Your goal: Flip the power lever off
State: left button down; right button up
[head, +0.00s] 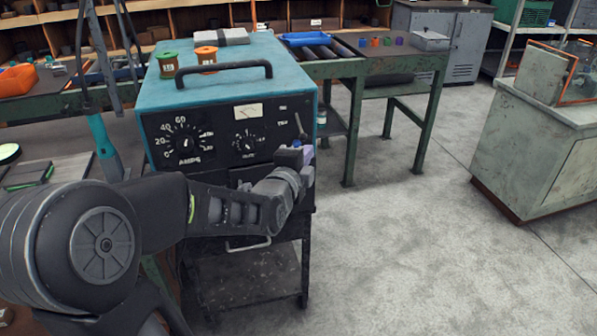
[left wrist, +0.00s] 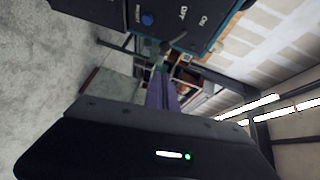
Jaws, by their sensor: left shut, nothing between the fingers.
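The power lever (head: 299,123) is a thin dark stick at the right edge of the black front panel (head: 220,133) of a teal machine. It points up and leans slightly left in the head view. In the left wrist view the panel (left wrist: 125,14) shows the ON and OFF labels, with a dark lever-like shape (left wrist: 172,44) near them. My left gripper (head: 306,155) is shut and empty, with purple fingers just below the lever in the head view. The fingers also show in the left wrist view (left wrist: 160,80). Whether they touch the lever is unclear. My right gripper is out of view.
Two spools, orange (head: 206,55) and green (head: 167,64), stand on the machine top beside a dark handle (head: 224,68). A green-framed table (head: 395,60) stands behind, and a grey cabinet (head: 540,145) at the right. The floor between is clear.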

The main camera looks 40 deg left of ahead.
pick_arm(q)
jog(key=b+v, duration=0.2)
jog(key=v, duration=0.5)
jog(key=shift+d+r, duration=0.2)
dwell(0.4)
jog(key=d+f+n+g+h, duration=0.2)
jog(key=d+f+n, duration=0.3)
jog(key=f, duration=0.5)
jog(key=d+f+n+g+h+p, duration=0.1)
jog(key=d+f+n+g+h, duration=0.2)
jog(key=d+f+n, duration=0.55)
jog(key=d+f+n+g+h, duration=0.2)
jog(key=d+f, duration=0.1)
jog(key=f, duration=1)
jog(key=s+d+f+g+h+p, duration=0.1)
jog(key=s+d+f+g+h, duration=0.2)
jog(key=s+d+f+g, duration=0.4)
jog(key=s+d+f+m, duration=0.1)
jog(key=s+d+f, duration=0.8)
jog(key=s+d, duration=0.1)
jog(key=shift+s+d+g, duration=0.35)
jog(key=shift+s+g, duration=0.05)
jog(key=shift+s, duration=0.35)
